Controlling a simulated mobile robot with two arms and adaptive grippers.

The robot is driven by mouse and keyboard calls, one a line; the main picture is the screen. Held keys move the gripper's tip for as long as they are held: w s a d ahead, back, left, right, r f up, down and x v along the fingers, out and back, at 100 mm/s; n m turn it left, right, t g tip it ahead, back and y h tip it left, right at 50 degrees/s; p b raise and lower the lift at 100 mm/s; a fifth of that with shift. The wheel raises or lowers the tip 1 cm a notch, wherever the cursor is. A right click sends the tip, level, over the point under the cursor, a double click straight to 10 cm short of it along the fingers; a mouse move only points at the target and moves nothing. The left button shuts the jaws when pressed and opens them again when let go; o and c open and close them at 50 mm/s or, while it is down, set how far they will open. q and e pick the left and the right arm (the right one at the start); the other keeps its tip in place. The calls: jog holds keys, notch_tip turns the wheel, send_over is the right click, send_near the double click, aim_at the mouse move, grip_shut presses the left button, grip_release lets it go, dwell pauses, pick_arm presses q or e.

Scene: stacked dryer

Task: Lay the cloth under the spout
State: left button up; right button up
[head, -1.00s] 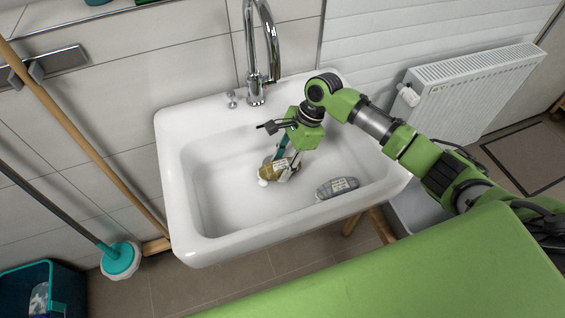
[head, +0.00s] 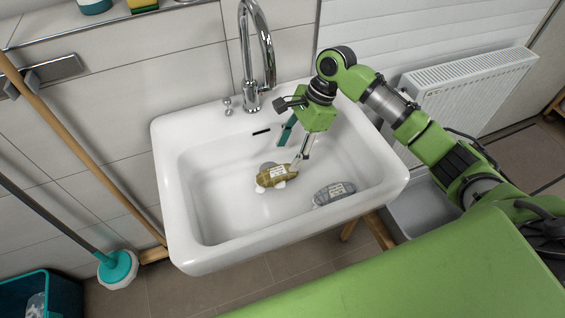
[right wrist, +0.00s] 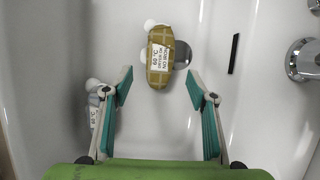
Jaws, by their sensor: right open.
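The olive checked rolled-up cloth (head: 271,177) with a white label lies on the sink floor beside the drain. In the right wrist view the cloth (right wrist: 160,65) partly covers the dark drain (right wrist: 184,54). The chrome spout (head: 267,50) arches over the back of the sink; its open end is above and behind the cloth. My right gripper (head: 294,152) is open and empty, just above and to the right of the cloth. In the right wrist view its two teal fingers stand wide apart (right wrist: 160,88), with the cloth beyond their tips. My left gripper is out of view.
A grey rolled cloth (head: 334,192) with a label lies on the sink floor at right. The white sink's rim (head: 163,190) surrounds both. A radiator (head: 470,90) hangs at right; a plunger-like brush (head: 118,268) stands at left. The sink's left floor is clear.

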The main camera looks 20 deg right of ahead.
jog(key=shift+v, duration=2)
